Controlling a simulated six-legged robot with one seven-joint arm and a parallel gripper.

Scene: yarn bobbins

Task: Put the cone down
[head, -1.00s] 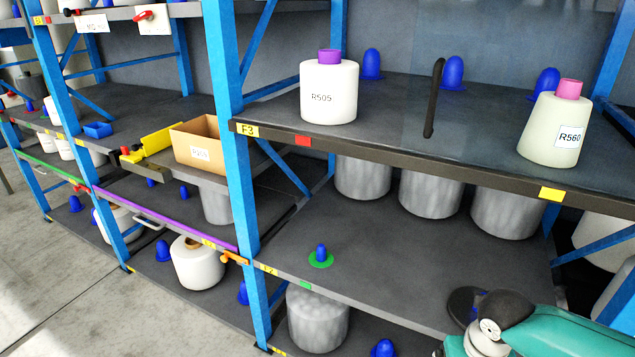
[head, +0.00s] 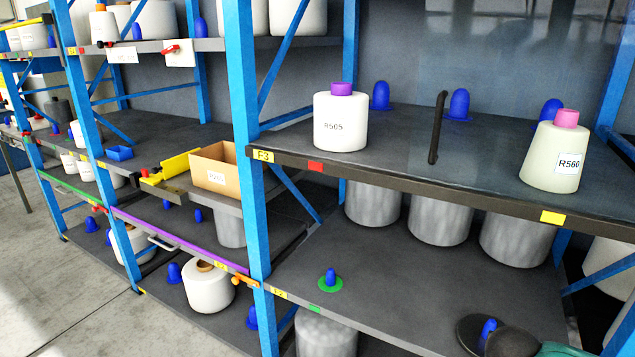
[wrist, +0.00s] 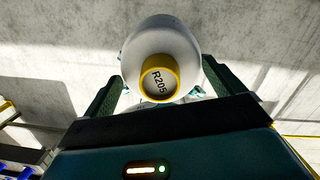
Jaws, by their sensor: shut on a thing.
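In the wrist view, my gripper (wrist: 160,88) is shut on a white cone (wrist: 160,35) with a yellow tube end marked R205. The fingers sit on both sides of the cone, and the tube end faces the camera. Grey floor shows behind the cone. In the head view, the held cone and the fingers are out of frame; only part of my arm shows at the lower right corner.
White R505 (head: 340,122) and pale R560 (head: 555,152) cones stand on the upper shelf. Below, a blue peg with green base (head: 330,281) stands free on the middle shelf (head: 400,275). A dark round base with a blue peg (head: 488,330) lies right. Blue uprights (head: 250,180) divide bays.

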